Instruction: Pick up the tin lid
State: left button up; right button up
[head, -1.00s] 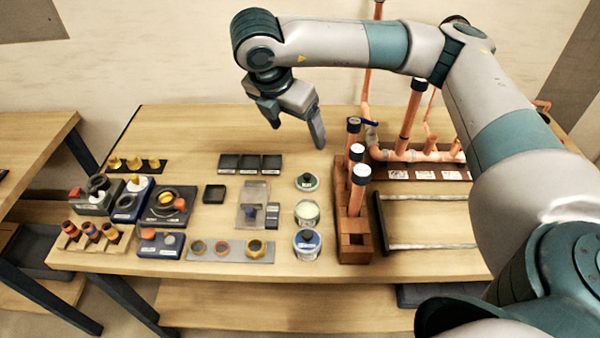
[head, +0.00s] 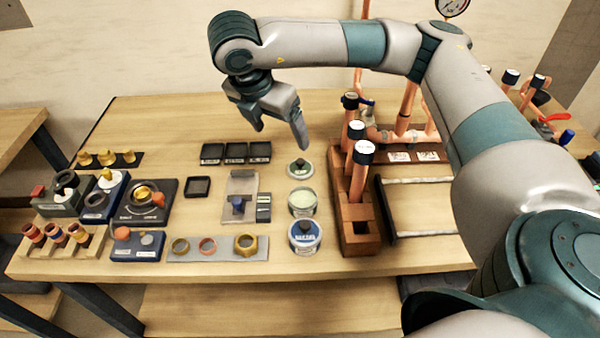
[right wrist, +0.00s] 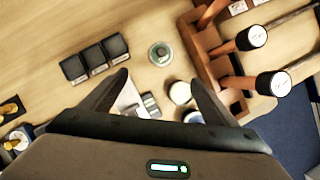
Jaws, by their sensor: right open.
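The tin lid (head: 299,168) is a small round lid with a green rim and a dark knob, lying flat on the bench behind an open tin (head: 302,202). It also shows in the right wrist view (right wrist: 160,54), just beyond the gap between the fingertips. My right gripper (head: 280,136) is open and empty, pointing down above the bench, behind and slightly left of the lid in the head view. Its two fingers spread wide in the right wrist view (right wrist: 161,78). The lid is fully visible and untouched. My left gripper is not in view.
A wooden rack (head: 358,240) with upright copper tubes stands close right of the lid. A blue-labelled tin (head: 305,236) stands in front of the open tin. Black trays (head: 236,153) lie to the left. Bare bench separates trays and lid.

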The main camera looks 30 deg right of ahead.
dwell(0.4)
jog(key=p, duration=0.1)
send_near(300, 166)
jog(key=f, duration=0.1)
jog(key=shift+w+d+f+p, duration=0.2)
jog(key=shift+w+f, duration=0.1)
jog(key=shift+f, duration=0.4)
jog(key=shift+w+d+f+p, duration=0.15)
jog(key=shift+w+f, duration=0.1)
jog(key=shift+f, duration=0.45)
